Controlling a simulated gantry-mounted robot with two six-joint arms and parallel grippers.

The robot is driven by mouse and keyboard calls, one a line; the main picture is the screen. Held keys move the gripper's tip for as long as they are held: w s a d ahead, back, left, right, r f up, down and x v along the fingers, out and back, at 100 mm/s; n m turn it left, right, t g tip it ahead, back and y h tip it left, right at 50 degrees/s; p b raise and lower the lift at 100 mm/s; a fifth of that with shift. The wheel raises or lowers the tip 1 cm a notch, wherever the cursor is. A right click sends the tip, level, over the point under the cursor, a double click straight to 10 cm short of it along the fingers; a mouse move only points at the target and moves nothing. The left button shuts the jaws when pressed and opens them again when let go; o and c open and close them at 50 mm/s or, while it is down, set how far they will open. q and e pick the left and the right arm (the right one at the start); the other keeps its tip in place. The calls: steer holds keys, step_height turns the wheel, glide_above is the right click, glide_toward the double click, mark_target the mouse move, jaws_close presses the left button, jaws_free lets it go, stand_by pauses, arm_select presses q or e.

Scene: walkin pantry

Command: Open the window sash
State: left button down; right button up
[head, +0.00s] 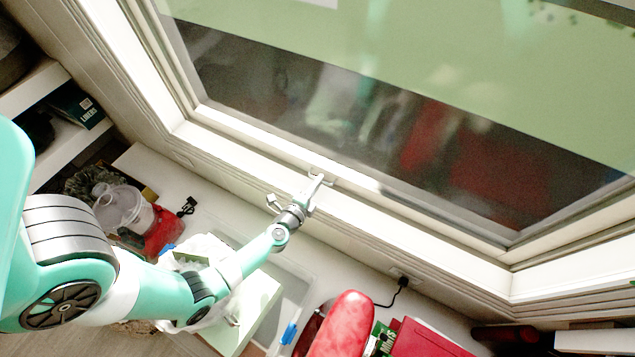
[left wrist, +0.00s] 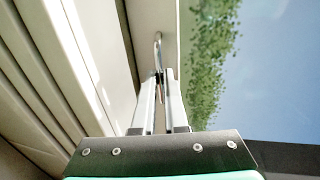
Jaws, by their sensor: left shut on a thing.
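The window sash (head: 252,142) is a white frame around a large pane, which fills the upper right of the head view. A small metal handle (head: 317,176) sits on its lower rail and also shows as a slim bar in the left wrist view (left wrist: 158,42). My left gripper (head: 312,190) reaches up to this handle, and in the left wrist view its fingers (left wrist: 160,76) are closed on it. The fingers hide part of the handle. I cannot tell whether the sash stands clear of its frame. My right gripper is not in view.
Below the window, a clear jar (head: 122,208), a red container (head: 163,232), a pale green box (head: 248,312), a red rounded object (head: 345,325) and a red box (head: 425,340) crowd the surface. A black cable (head: 392,296) runs from a wall socket. Shelves (head: 65,150) stand at left.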

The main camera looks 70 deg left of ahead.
arm_select(q)
steer(key=shift+r, duration=0.1)
step_height(320, 180, up, 14)
steer(key=p, duration=1.2)
steer(key=shift+p, duration=0.35)
steer(key=c, duration=1)
jaws_free()
steer(key=shift+o, duration=0.2)
steer(key=v, duration=1.1)
steer(key=shift+s+d+b, duration=0.2)
steer(key=shift+d+b, duration=0.05)
steer(key=shift+b, duration=0.05)
